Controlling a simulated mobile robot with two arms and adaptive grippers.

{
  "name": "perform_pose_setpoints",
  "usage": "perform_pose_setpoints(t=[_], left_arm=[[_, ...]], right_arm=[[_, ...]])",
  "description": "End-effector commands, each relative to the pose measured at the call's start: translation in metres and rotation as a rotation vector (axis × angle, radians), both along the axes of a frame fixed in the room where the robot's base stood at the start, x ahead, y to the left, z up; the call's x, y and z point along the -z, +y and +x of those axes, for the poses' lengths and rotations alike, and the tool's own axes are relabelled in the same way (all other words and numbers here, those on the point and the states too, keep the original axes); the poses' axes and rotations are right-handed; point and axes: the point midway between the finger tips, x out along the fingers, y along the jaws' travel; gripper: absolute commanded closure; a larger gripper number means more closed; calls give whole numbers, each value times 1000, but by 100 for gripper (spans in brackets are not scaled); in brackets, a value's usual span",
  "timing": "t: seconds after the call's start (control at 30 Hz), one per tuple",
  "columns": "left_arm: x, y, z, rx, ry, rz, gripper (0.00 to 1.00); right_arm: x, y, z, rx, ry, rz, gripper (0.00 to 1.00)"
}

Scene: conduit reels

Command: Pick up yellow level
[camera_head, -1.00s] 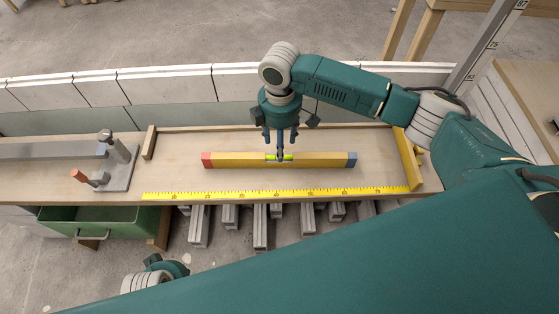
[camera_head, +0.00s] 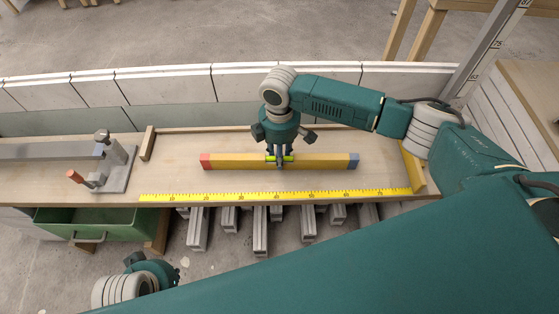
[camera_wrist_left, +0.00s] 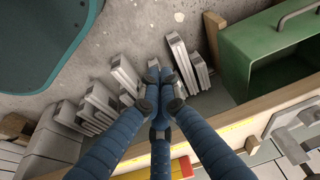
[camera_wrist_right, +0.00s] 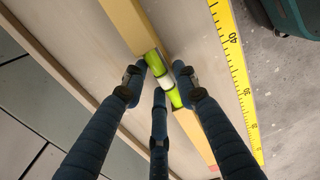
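The yellow level (camera_head: 230,161) lies along the wooden bench, with a red left end, a blue right end and a bright green vial section in the middle. My right gripper (camera_head: 280,160) is over its middle. In the right wrist view the level (camera_wrist_right: 125,22) with its green vial (camera_wrist_right: 155,70) passes between the spread fingers of my right gripper (camera_wrist_right: 158,77), with gaps visible beside it. My left gripper (camera_wrist_left: 160,92) has its fingertips drawn together, empty, low in front of the bench. Whether the right fingers touch the level cannot be told.
A yellow measuring tape (camera_head: 285,195) runs along the bench's front edge. A clamp on a metal plate (camera_head: 115,175) stands at left, above a green drawer (camera_head: 95,222). Wooden stops bound the work area (camera_head: 190,180). Grey profiles (camera_head: 260,232) stick out below the bench.

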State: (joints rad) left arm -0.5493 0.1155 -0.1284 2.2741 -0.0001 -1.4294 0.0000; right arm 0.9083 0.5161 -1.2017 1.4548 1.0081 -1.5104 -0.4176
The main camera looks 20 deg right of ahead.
Motion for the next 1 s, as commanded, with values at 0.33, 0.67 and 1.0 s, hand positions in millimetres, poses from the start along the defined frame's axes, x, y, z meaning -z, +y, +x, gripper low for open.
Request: perform_pose_setpoints(t=[0.33, 0.67, 1.0], left_arm=[[0, 0, 0, 0, 0, 0, 100], [20, -2, 2, 4, 14, -1, 100], [100, -2, -8, 10, 58, 3, 100]], right_arm=[[-1, 0, 1, 0, -2, 2, 100], [-25, 0, 1, 0, -3, 2, 100], [-123, 1, 2, 0, -6, 2, 100]])
